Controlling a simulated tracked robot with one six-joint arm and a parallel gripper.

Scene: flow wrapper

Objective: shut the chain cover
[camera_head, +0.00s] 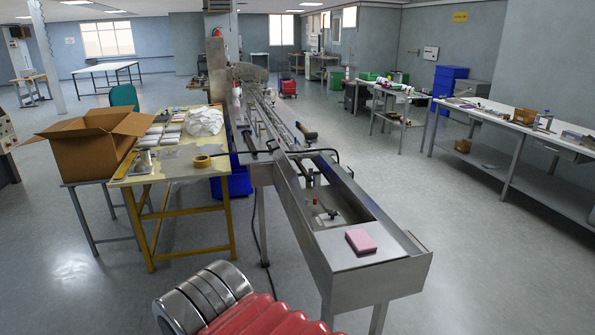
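The flow wrapper's long steel infeed (305,222) runs from the near middle toward the back left. Its near section has an open top, and rods and small fittings show inside the trough (330,208). A long narrow metal strip (385,215) lies along the right edge of this opening; I cannot tell whether it is the chain cover or a fixed side wall. A dark cylindrical part (308,134) sits farther along the infeed. A pink block (361,241) rests on the flat near end plate. My gripper is not in view.
A yellow-framed table (180,168) with packets, tape and a plastic bag stands left of the infeed, close to it. An open cardboard box (95,145) is beside it. A dark cable hangs by the infeed legs. The floor to the right is clear up to the workbench (515,120).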

